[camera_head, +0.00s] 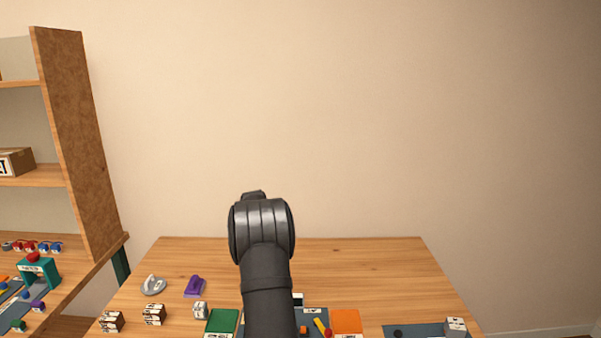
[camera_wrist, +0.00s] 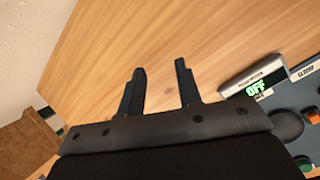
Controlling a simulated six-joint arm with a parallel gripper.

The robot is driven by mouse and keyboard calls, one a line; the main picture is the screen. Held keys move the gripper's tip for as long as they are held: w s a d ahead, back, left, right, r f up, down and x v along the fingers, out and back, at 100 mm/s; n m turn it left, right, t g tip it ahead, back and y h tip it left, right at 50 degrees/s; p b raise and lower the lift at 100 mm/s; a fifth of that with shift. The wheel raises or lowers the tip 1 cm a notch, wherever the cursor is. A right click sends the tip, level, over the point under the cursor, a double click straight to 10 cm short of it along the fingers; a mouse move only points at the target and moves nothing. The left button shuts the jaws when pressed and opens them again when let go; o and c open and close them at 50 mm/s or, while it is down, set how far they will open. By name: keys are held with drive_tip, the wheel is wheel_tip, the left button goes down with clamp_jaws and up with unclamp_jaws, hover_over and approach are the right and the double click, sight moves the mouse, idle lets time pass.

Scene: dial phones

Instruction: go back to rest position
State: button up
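My gripper (camera_wrist: 158,85) shows in the wrist view with its two dark fingers apart and nothing between them. It hangs over bare wooden tabletop. In the head view my dark arm rises through the middle of the picture and hides the gripper itself. The wooden table (camera_head: 390,262) lies below and behind the arm. A panel with a green "OFF" display (camera_wrist: 256,88) is to the right of the fingers in the wrist view, apart from them.
A grey phone-like object (camera_head: 153,286) and a purple one (camera_head: 194,287) sit at the table's left. Small boxes (camera_head: 154,314), a green pad (camera_head: 221,322) and an orange pad (camera_head: 346,321) line the front. A wooden shelf (camera_head: 75,130) stands left. The table's back right is clear.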

drive_tip(key=s+d+m+h, duration=0.2)
drive_tip(key=d+m, duration=0.3)
drive_tip(key=d, duration=2.1)
drive_tip(key=shift+s+g, duration=0.3)
drive_tip(key=shift+s, duration=0.3)
